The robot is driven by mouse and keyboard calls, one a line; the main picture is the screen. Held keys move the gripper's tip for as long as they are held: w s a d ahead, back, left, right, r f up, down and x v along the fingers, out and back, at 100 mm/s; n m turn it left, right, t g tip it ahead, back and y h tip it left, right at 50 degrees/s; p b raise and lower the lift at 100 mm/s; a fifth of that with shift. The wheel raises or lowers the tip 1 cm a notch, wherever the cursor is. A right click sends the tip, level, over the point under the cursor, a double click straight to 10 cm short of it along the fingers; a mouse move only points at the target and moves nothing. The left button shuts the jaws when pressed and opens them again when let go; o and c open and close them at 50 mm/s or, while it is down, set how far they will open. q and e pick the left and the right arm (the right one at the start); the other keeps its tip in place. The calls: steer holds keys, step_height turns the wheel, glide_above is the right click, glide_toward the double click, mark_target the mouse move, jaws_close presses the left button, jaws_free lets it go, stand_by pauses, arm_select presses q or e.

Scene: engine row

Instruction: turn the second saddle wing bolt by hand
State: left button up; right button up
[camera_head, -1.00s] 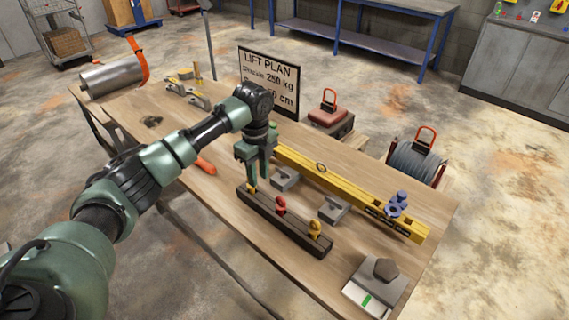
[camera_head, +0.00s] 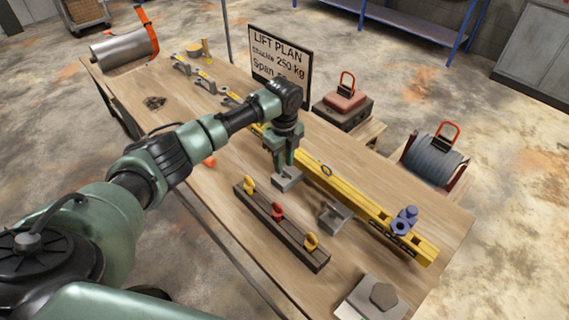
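The yellow beam (camera_head: 345,195) lies along the table, with two grey metal blocks that look like saddles beside its near side. My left gripper (camera_head: 284,168) points down at the first grey saddle (camera_head: 287,181), the one farther from the camera. Its fingertips are at or just above the top of that saddle. They cover any bolt there, and whether they hold something is too small to tell. The second grey saddle (camera_head: 334,218) is farther right along the beam, with no gripper on it. A wing bolt on it cannot be made out. My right gripper is out of view.
A dark rack (camera_head: 290,240) in front of the saddles carries yellow, red and yellow pieces. A blue fitting (camera_head: 404,222) sits on the beam's right end. A grey plate (camera_head: 362,305) lies at the near right. The LIFT PLAN sign (camera_head: 280,60) stands behind my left arm.

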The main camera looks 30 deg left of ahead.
mark_target(284, 173)
arm_select(q)
steer(key=f, duration=0.2)
steer(key=shift+w+f, duration=0.25)
steer(key=shift+f, duration=0.1)
jaws_close()
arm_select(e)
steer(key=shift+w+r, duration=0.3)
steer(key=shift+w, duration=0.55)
arm_select(q)
steer(key=shift+p, duration=0.3)
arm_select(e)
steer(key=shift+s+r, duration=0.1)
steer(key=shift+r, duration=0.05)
